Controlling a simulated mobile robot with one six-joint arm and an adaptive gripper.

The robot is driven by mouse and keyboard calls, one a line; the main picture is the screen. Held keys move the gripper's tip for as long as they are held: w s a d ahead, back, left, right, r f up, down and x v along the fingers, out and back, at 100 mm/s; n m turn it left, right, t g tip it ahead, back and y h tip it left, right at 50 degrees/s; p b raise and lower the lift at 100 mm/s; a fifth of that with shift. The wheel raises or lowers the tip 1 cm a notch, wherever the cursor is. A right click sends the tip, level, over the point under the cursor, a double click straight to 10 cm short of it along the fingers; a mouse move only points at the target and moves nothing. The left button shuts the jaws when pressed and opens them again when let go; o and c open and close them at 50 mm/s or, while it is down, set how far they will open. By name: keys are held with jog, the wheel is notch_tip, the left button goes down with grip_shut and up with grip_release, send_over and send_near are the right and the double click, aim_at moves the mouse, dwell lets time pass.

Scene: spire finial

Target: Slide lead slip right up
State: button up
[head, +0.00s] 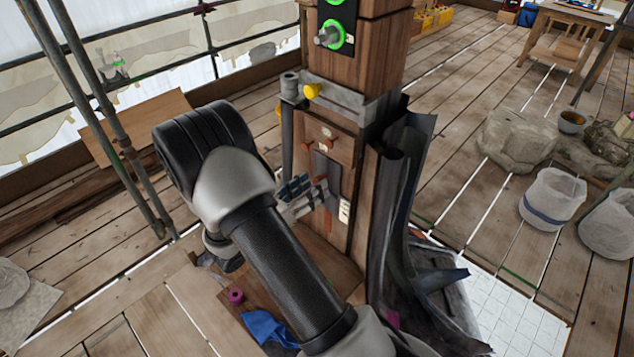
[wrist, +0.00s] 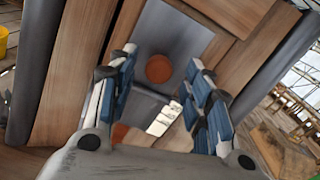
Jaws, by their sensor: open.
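The lead slip appears to be the flat grey plate (wrist: 178,30) set between wooden boards on the post, with a round orange-brown knob (wrist: 159,69) on it. In the head view a grey strip of it (head: 321,164) shows on the post's face, partly hidden by my gripper. My gripper (head: 318,190) is open at the post's lower face. In the wrist view its two blue-padded fingers stand apart on either side of the knob. I cannot tell whether either finger touches the plate. A white label (wrist: 163,119) shows between the fingers, lower down.
The wooden post (head: 362,55) carries a grey collar (head: 345,97) with a yellow knob (head: 313,90). Dark bent sheets (head: 398,215) stand against its right side. A blue cloth (head: 268,328) and a magenta roll (head: 236,296) lie near its foot. Scaffold poles (head: 110,120) stand at left.

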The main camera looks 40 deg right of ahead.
jog(key=a, duration=0.9)
jog(key=shift+s, duration=0.35)
jog(key=s+a+r+m+g+y+b, duration=0.1)
jog(key=s+r+m+g+y, duration=0.1)
jog(key=s+r+m+y, duration=0.4)
jog(key=s+a+r+m+g+y+b, duration=0.1)
jog(key=s+a+r+m+g+y, duration=0.15)
jog(key=s+m, duration=0.5)
jog(key=s+a+r+m+t+y+b, duration=0.1)
jog(key=s+a+m+t+y, duration=0.1)
jog(key=a+m+t+y, duration=0.2)
jog(key=s+a+r+m+t+y+b, duration=0.1)
jog(key=s+a+r+m+t+y, duration=0.1)
jog(key=a, duration=0.6)
jog(key=s+m+t+y, duration=0.1)
jog(key=m+t+y, duration=0.1)
jog(key=y, duration=0.1)
jog(key=shift+s+a, duration=0.3)
jog(key=shift+s, duration=0.05)
jog(key=shift+m+y, duration=0.25)
